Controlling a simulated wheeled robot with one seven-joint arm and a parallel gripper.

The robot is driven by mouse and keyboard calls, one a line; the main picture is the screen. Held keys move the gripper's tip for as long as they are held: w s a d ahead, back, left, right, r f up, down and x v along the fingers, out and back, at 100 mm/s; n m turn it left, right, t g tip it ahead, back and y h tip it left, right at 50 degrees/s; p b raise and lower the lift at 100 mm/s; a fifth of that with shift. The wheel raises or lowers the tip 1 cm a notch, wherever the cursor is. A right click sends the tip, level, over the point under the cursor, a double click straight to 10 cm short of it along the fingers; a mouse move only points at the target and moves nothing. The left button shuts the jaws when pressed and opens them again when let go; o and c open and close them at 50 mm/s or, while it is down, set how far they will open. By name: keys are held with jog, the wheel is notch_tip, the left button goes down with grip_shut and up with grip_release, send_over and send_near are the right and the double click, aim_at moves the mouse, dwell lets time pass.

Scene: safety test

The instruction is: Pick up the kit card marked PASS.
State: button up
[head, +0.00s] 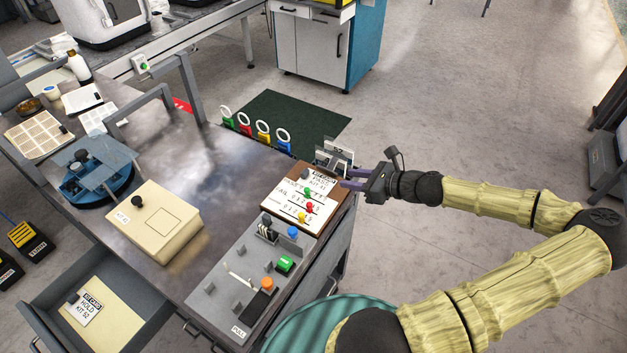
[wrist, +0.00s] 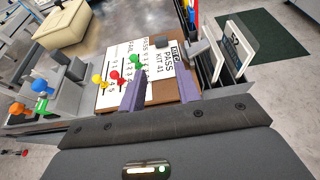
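The kit card marked PASS, KIT 41 (wrist: 168,62), is white with a dark knob (wrist: 158,71). It lies on a brown board at the table's right edge; in the head view it shows at the board's top (head: 320,180). My gripper (head: 347,179) is open and empty, just right of the card. A second kit card, marked HOLD, KIT 52 (head: 89,309), lies in the open drawer at lower left.
Green, red and yellow pegs (wrist: 118,77) stand on the board beside the card. Upright white plates (wrist: 229,50) stand close beyond it. A grey panel with buttons (head: 240,285) lies nearer. A cream box (head: 150,225) sits on the table. Floor behind my gripper is clear.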

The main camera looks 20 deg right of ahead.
send_near(307, 172)
jog(key=x, duration=0.3)
jog(key=shift+w+a+f+b, duration=0.15)
jog(key=shift+f+b, duration=0.1)
jog(key=shift+b, duration=0.1)
jog(key=x, duration=0.5)
jog(key=shift+w+f, duration=0.1)
dwell(0.3)
jog(key=c, duration=0.6)
notch_tip(307, 172, up, 10)
jog(key=p, duration=0.1)
dwell(0.6)
